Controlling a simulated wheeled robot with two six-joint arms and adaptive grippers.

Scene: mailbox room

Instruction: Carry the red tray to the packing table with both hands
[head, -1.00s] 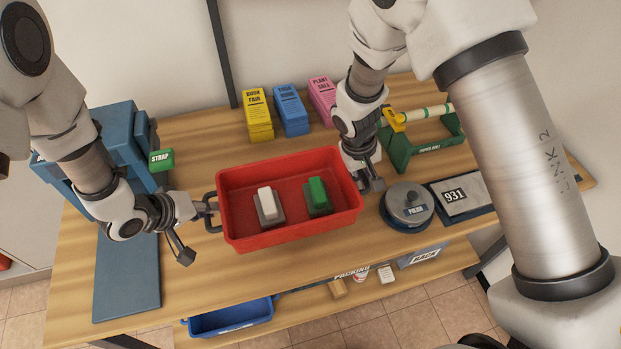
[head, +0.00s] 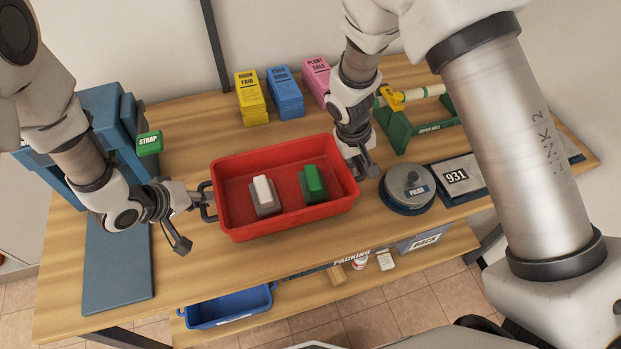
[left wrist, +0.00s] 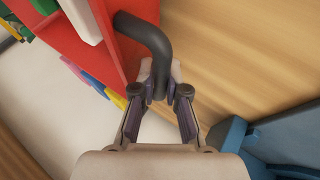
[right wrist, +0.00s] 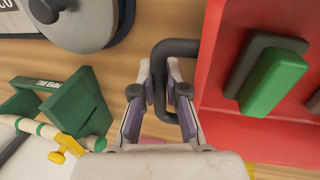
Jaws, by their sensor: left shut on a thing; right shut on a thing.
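The red tray (head: 285,226) is over the wooden packing table (head: 240,276), with a white-topped block (head: 263,193) and a green-topped block (head: 313,182) inside. I cannot tell whether its base touches the table. My left gripper (head: 196,200) is shut on the tray's left black handle; the left wrist view shows the handle (left wrist: 150,40) between the fingers (left wrist: 160,88). My right gripper (head: 362,168) is shut on the right handle, which shows in the right wrist view (right wrist: 178,48) between the fingers (right wrist: 163,92). The tray looks about level.
Yellow (head: 251,98), blue (head: 285,93) and pink (head: 317,80) stacks stand behind the tray. A round grey device (head: 408,186), a scale marked 931 (head: 456,178) and a green paper roll holder (head: 425,132) are at right. A blue machine (head: 112,125) and mat (head: 118,265) are at left.

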